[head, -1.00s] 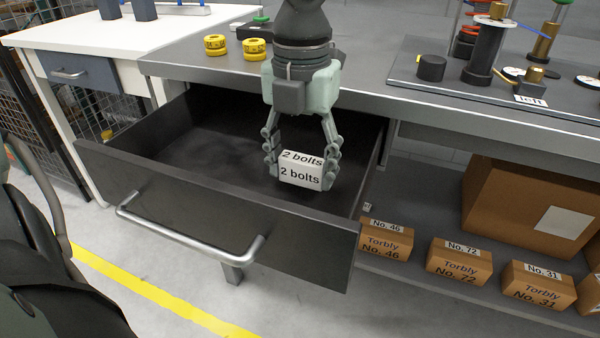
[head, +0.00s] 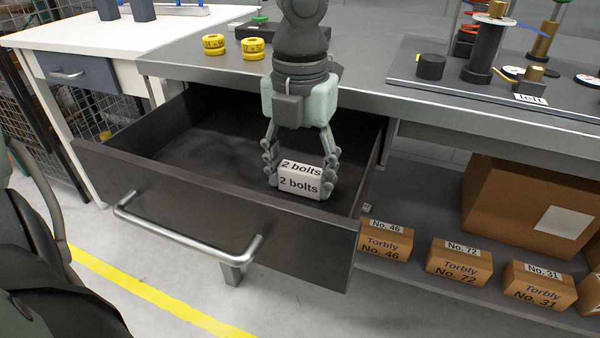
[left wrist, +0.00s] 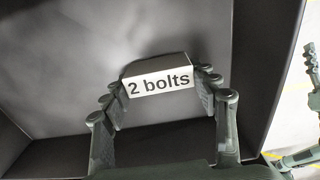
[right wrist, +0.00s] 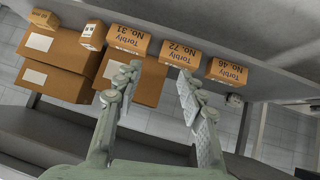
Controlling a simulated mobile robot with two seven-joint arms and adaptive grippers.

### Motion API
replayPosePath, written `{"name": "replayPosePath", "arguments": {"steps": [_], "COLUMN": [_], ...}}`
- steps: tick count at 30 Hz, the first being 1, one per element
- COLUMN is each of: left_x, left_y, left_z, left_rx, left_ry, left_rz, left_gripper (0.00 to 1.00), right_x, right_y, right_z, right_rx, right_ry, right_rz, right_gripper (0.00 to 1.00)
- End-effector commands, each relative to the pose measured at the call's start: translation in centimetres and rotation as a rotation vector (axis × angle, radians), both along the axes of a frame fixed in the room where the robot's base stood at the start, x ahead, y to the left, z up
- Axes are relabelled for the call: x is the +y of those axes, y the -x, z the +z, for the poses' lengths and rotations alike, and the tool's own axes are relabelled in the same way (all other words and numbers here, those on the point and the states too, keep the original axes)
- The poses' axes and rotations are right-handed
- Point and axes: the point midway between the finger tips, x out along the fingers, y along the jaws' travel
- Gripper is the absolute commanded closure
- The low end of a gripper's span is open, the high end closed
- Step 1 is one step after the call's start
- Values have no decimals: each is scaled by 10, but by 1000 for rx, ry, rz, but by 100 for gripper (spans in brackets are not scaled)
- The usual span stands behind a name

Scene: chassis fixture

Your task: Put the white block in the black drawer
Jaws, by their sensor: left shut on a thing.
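The white block (head: 299,187), marked "2 bolts", is between the fingers of my left gripper (head: 300,172), which is shut on it. In the left wrist view the block (left wrist: 158,84) shows between both fingertips, over the drawer's grey floor (left wrist: 50,60). The black drawer (head: 180,205) is pulled open, and the block is inside its outline near the right front. I cannot tell whether the block touches the drawer floor. My right gripper (right wrist: 155,85) shows in the right wrist view, open and empty, with the shelf boxes beyond it.
The grey workbench (head: 370,85) is above the drawer, with yellow rings (head: 214,44) and spools (head: 485,48) on top. Cardboard boxes (head: 386,242) stand on the lower shelf to the right. The drawer's silver handle (head: 185,232) sticks out in front. The drawer's left part is empty.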

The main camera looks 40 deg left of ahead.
Motion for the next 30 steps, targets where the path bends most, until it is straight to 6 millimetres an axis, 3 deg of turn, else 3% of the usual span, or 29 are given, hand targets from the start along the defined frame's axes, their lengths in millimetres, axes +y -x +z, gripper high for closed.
{"name": "replayPosePath", "arguments": {"steps": [8, 9, 14, 26, 30], "left_x": [0, 0, 0, 0, 0], "left_y": [0, 0, 0, 0, 0], "left_z": [-1, -1, -1, 0, 3], "left_rx": [0, 0, 0, 0, 1], "left_ry": [0, 0, 0, 0, 0], "left_rz": [0, 0, 0, 0, 0], "left_gripper": [60, 39, 20, 20, 20], "right_x": [5, 6, 7, 6, -10], "right_y": [-6, -6, -6, -4, 11], "right_z": [6, 7, 8, 7, -7], "right_rx": [-37, -42, -41, -30, 65], "right_ry": [-16, -18, -20, -15, 25], "right_rz": [6, 7, 8, 8, -16], "right_gripper": [60, 60, 60, 60, 60]}}
